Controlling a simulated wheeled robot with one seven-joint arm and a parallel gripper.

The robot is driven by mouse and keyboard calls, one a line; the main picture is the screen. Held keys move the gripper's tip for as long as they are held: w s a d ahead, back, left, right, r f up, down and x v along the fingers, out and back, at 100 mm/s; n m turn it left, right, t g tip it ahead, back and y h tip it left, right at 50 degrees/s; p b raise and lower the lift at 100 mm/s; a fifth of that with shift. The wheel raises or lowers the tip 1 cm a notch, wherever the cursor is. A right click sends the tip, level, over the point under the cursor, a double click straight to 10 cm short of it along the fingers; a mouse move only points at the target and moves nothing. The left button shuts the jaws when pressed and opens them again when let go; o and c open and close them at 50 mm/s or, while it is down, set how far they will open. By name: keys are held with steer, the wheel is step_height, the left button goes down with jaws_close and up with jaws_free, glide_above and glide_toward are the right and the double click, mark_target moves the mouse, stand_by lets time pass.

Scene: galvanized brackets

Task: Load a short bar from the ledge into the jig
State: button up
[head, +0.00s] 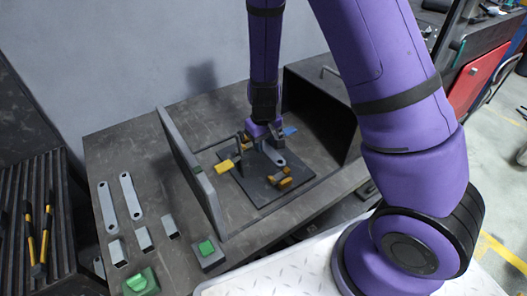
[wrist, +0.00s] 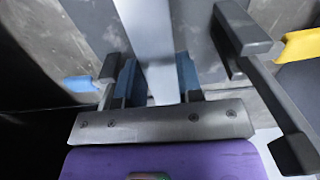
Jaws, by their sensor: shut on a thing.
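My gripper (head: 262,133) is over the jig (head: 265,195), a dark plate with yellow-handled clamps (head: 285,180). It is shut on a light grey flat bar (head: 272,156), whose rounded end shows below the gripper, above or on the plate; I cannot tell whether it touches. In the wrist view the bar (wrist: 148,45) runs away from me between my two blue-padded fingers (wrist: 155,85). Two flat grey bars with end holes, a left one (head: 107,207) and a right one (head: 131,195), lie on the left of the bench.
A grey upright panel (head: 190,172) stands left of the jig, and a black panel (head: 318,115) stands to its right. Several short square pieces (head: 143,239) lie at the bench's front left. Green buttons (head: 207,247) sit near the front. A yellow clamp handle (wrist: 302,46) is near my gripper.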

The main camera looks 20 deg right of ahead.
mark_target(264, 154)
steer(key=shift+f, duration=1.95)
steer(key=shift+f, duration=0.4)
steer(key=o, duration=1)
steer(key=shift+o, duration=0.2)
